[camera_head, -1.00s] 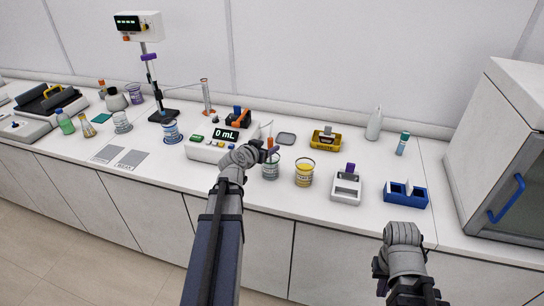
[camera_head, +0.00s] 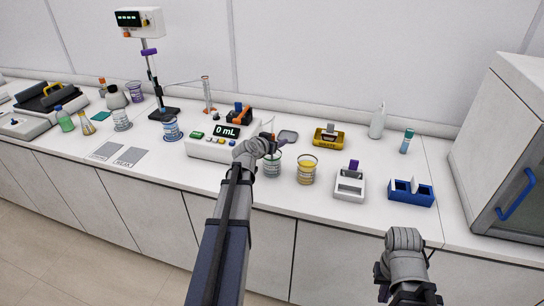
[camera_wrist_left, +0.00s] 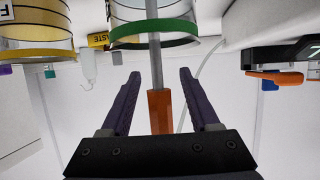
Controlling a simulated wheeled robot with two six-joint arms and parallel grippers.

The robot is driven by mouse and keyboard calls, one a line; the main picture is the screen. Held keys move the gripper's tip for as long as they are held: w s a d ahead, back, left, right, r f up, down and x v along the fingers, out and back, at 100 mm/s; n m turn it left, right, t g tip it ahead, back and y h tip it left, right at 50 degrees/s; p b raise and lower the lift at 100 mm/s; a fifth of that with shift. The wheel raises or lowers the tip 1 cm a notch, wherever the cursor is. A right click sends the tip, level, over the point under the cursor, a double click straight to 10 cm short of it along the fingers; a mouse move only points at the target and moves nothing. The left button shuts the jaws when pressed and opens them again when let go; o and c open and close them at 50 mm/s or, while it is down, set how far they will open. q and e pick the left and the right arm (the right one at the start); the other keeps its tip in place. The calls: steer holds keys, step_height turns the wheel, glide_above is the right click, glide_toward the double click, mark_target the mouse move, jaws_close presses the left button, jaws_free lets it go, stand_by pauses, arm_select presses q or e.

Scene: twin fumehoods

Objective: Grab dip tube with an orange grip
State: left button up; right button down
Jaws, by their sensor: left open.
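The dip tube's orange grip (camera_wrist_left: 160,111) stands between the two dark fingers of my open left gripper (camera_wrist_left: 160,74) in the left wrist view, with a gap on each side. Its thin grey tube (camera_wrist_left: 153,50) runs up the picture in front of a glass beaker with a green band (camera_wrist_left: 155,34). In the head view my left gripper (camera_head: 272,142) is at the green-banded beaker (camera_head: 272,168), and the arm partly hides the tube there. My right gripper (camera_head: 410,293) is low at the right, in front of the counter; its fingers are not clear.
A yellow-banded beaker (camera_head: 307,170) stands just right of the green-banded one. A white dispenser reading 0 mL (camera_head: 215,143) is close on the left. A white holder (camera_head: 350,184) and a blue holder (camera_head: 410,192) stand further right. The counter front (camera_head: 300,207) is clear.

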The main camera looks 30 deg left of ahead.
arm_select(q)
steer(key=shift+c, duration=0.4)
jaws_close()
